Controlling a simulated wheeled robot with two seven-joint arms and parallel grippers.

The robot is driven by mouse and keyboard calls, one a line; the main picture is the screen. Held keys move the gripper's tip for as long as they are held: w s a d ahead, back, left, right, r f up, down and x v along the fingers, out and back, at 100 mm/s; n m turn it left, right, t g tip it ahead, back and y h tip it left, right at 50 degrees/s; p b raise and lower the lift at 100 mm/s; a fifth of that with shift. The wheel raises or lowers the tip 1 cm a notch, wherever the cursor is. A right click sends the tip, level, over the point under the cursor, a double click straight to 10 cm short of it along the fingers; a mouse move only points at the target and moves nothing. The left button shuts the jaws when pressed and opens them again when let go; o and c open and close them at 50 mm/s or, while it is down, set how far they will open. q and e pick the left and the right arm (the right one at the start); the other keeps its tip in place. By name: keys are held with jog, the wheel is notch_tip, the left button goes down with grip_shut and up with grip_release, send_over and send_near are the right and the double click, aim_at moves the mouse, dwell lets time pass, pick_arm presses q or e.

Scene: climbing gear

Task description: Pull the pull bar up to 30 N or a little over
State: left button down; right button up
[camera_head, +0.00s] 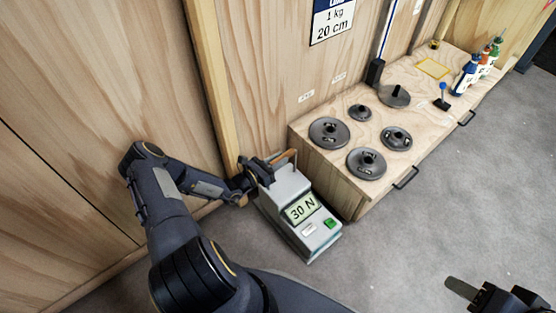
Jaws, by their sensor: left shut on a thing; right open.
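The grey force gauge (291,197) stands on the floor beside the wooden bench, and its green display (301,208) reads 30 N. The pull bar (286,156) shows as a short wood-coloured bar at the top back of the gauge. My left gripper (262,170) is at the bar, shut on it, and hides much of it. My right gripper (490,297) is open and empty at the bottom right, far from the gauge, partly cut off by the picture edge.
The wooden bench (330,160) holds several dark weight discs (329,132), a blue-knobbed lever (442,97) and several bottles (466,75). A sign (333,18) reads 1 kg, 20 cm. Wooden wall panels (80,90) stand behind my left arm.

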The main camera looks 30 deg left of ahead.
pick_arm(q)
jog(key=shift+w+a+f+b, duration=0.1)
jog(key=shift+w+f+b, duration=0.05)
jog(key=shift+f+b, duration=2.15)
jog(key=c, duration=1.1)
grip_release()
jog(key=shift+f, duration=0.2)
jog(key=p+v, duration=0.3)
jog(key=v, duration=0.4)
jog(key=s+d+r+m+g+h, duration=0.2)
jog(key=d+r+m+g, duration=0.2)
jog(key=r+m, duration=0.3)
jog(key=s+d+r+m+g+h, duration=0.1)
jog(key=d+r+m+g+h, duration=0.2)
jog(key=r+m, duration=0.45)
jog(key=s+d+r+m+g, duration=0.2)
jog(key=d+r+m+g, duration=0.25)
jog(key=r, duration=0.55)
jog(key=s+d+r+m+y, duration=0.1)
jog(key=s+r+m+y, duration=0.3)
jog(key=s+r+m, duration=0.45)
jog(key=s+d+r+m+y, duration=0.1)
jog(key=s+r+m+y, duration=0.3)
jog(key=s, duration=0.7)
jog(key=shift+m+t, duration=0.35)
notch_tip(320, 180, up, 34)
jog(key=p, duration=3.4)
jog(key=shift+s+a, duration=0.15)
jog(key=shift+s, duration=0.05)
